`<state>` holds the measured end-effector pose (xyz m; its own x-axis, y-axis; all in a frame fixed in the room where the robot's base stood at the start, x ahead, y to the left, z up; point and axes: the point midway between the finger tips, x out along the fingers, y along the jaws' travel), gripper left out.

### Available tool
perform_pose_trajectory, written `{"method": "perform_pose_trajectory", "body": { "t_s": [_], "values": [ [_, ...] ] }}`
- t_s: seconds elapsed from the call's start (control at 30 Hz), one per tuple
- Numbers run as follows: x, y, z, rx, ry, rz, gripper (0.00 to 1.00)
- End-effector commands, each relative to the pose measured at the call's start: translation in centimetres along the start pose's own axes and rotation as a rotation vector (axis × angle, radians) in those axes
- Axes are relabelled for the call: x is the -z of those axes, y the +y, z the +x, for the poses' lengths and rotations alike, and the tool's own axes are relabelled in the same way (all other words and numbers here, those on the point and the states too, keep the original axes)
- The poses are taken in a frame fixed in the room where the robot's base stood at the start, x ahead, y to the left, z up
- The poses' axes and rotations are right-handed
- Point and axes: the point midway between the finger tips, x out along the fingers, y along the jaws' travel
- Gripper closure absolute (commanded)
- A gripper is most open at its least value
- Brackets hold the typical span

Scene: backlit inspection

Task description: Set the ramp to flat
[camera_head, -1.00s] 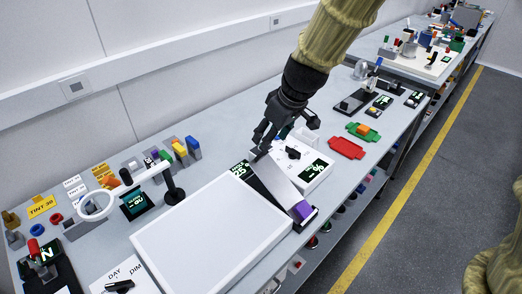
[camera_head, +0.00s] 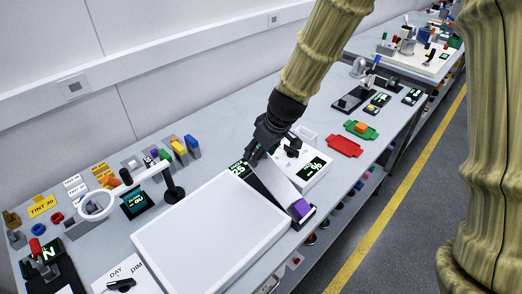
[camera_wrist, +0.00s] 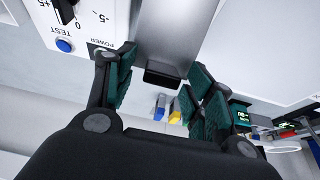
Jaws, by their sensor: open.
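The ramp (camera_head: 280,188) is a silver plate on a black base, between the large white panel and a white control box. A purple block (camera_head: 299,208) sits at its near end. The plate looks tilted, with its far end under my gripper (camera_head: 256,156). In the wrist view the ramp (camera_wrist: 176,35) reaches between the open green-padded fingers of my gripper (camera_wrist: 164,66), its dark end edge showing. I cannot tell whether a finger touches it. A small display (camera_head: 239,168) with green digits stands at the far end; its reading is unclear.
The white panel (camera_head: 207,232) lies left of the ramp. The control box (camera_head: 313,171) with a dial and blue button is close on the right. A ring lamp (camera_head: 97,204) stands left, near coloured blocks (camera_head: 185,150). Red (camera_head: 345,146) and green (camera_head: 358,129) trays lie right.

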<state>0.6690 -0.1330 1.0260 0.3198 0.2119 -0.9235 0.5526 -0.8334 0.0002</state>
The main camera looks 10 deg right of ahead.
Motion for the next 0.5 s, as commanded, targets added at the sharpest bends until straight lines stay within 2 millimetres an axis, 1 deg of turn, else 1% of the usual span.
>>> {"method": "perform_pose_trajectory", "body": {
  "t_s": [0.27, 0.3, 0.37, 0.5],
  "values": [
    [-0.01, -0.01, 0.11, 0.0, 0.0, 0.0, 0.46],
    [-0.01, -0.01, 0.11, 0.0, 0.0, 0.001, 0.5],
    [-0.01, -0.01, 0.1, 0.0, 0.0, 0.001, 0.61],
    [-0.02, 0.0, 0.1, 0.0, 0.0, 0.001, 0.86]
  ]
}}
